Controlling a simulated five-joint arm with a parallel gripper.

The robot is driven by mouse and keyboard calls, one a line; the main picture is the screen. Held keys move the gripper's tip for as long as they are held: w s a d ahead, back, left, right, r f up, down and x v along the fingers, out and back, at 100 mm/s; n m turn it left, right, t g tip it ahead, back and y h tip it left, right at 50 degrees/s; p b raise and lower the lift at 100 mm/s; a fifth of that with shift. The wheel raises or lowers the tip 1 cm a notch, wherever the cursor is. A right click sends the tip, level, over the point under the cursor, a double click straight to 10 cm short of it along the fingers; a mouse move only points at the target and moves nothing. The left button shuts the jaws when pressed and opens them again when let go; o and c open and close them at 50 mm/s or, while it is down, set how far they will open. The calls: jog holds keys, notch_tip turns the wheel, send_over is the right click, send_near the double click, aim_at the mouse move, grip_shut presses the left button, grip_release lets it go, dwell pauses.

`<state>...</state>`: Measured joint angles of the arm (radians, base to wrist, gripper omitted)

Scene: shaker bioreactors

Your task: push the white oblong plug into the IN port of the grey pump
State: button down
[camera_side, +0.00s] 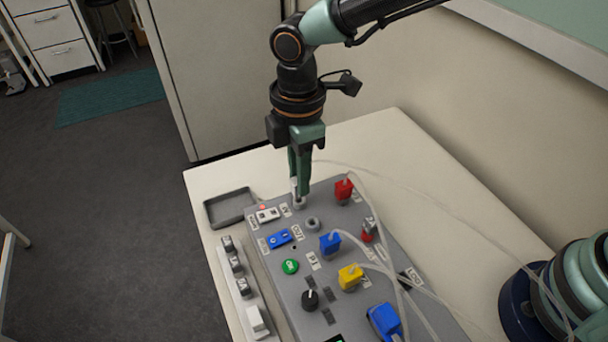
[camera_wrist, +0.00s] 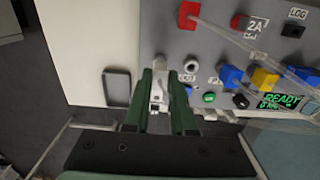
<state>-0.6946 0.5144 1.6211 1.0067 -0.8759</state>
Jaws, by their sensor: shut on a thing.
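My gripper (camera_side: 299,178) is shut on the white oblong plug (camera_side: 294,187), upright at the far left corner of the grey pump (camera_side: 265,243). I cannot tell how deep the plug sits. A second round port (camera_side: 313,224), near the OUT label, is empty. In the wrist view my gripper (camera_wrist: 160,78) holds the white plug (camera_wrist: 157,92) between green fingers, and its lower end is hidden. The empty port (camera_wrist: 191,66) shows to its right.
A red plug (camera_side: 343,189), a blue plug (camera_side: 330,243) and a yellow plug (camera_side: 350,277) with clear tubes stand on the panel to the right. A dark shallow tray (camera_side: 229,207) lies left of the pump.

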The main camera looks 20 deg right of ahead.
jog(key=shift+f, duration=1.05)
dwell(1.4)
jog(key=c, duration=0.7)
grip_release()
jog(key=shift+r, duration=0.1)
notch_tip(320, 180, up, 12)
jog(key=w+d+r+m+t, duration=0.1)
jog(key=d+r+m, duration=0.25)
jog(key=d, duration=0.45)
jog(key=s+d+m+t, duration=0.1)
jog(key=s+d+m, duration=0.1)
jog(key=d+m, duration=0.2)
jog(key=s+d+m+t, duration=0.2)
jog(key=d+m, duration=0.3)
jog(key=d, duration=0.5)
jog(key=s+d+m+t, duration=0.1)
jog(key=s+d+m, duration=0.2)
jog(key=d+m, duration=0.2)
jog(key=shift+s+d+f+m+t, duration=0.15)
jog(key=shift+d+f, duration=0.05)
jog(key=shift+d, duration=0.35)
jog(key=shift+s+d+f+m+t, duration=0.1)
jog(key=shift+d+f+t, duration=0.1)
jog(key=shift+d, duration=0.35)
